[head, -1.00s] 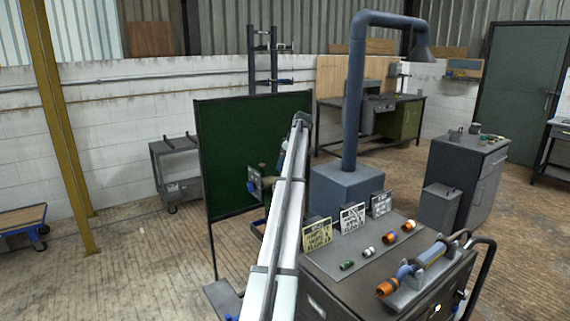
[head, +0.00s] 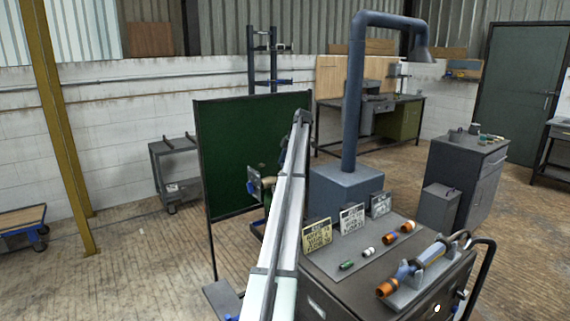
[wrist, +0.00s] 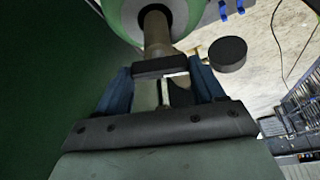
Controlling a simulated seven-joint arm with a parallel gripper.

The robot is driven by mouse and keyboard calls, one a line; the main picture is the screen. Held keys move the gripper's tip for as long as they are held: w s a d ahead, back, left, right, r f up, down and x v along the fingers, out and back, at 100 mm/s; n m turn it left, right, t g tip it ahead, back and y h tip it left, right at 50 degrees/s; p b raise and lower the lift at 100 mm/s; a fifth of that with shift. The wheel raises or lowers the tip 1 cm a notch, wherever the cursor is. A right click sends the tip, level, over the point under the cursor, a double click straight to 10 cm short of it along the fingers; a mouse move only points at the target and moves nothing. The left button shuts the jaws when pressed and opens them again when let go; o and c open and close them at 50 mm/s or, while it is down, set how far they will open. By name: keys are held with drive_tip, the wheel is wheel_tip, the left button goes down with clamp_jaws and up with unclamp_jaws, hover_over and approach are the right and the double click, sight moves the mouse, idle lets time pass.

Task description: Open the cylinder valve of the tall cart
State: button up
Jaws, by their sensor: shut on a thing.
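In the wrist view, the green-and-white rounded top of a cylinder (wrist: 118,14) shows at the upper edge. A brass-coloured valve stem (wrist: 157,34) runs from it towards my gripper (wrist: 162,72). My gripper's blue fingers are shut on a dark valve handle (wrist: 158,67) at the end of that stem. A black round knob (wrist: 228,54) on a small brass fitting sits just right of the fingers. In the head view, my arm reaches to the green welding screen and hides most of the gripper and valve. I cannot make out the tall cart's full shape.
The green welding screen (head: 230,150) stands close along my arm's left. A grey bench (head: 350,252) with signs, small coloured fittings and a torch is at front right. A blue-grey extraction pipe (head: 353,110) rises behind it. Floor is open at left.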

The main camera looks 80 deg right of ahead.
drive_tip(key=shift+n, duration=0.4)
drive_tip(key=o, duration=1)
drive_tip(key=shift+o, duration=0.2)
drive_tip(key=shift+d+r, duration=0.1)
drive_tip(key=shift+r, duration=0.05)
drive_tip(key=shift+s+d+r, duration=0.15)
drive_tip(key=shift+s+r, duration=0.15)
drive_tip(key=shift+r, duration=0.15)
drive_tip(key=s+d, duration=0.6)
drive_tip(key=s, duration=0.4)
drive_tip(key=shift+s, duration=0.1)
drive_tip(key=shift+c, duration=0.3)
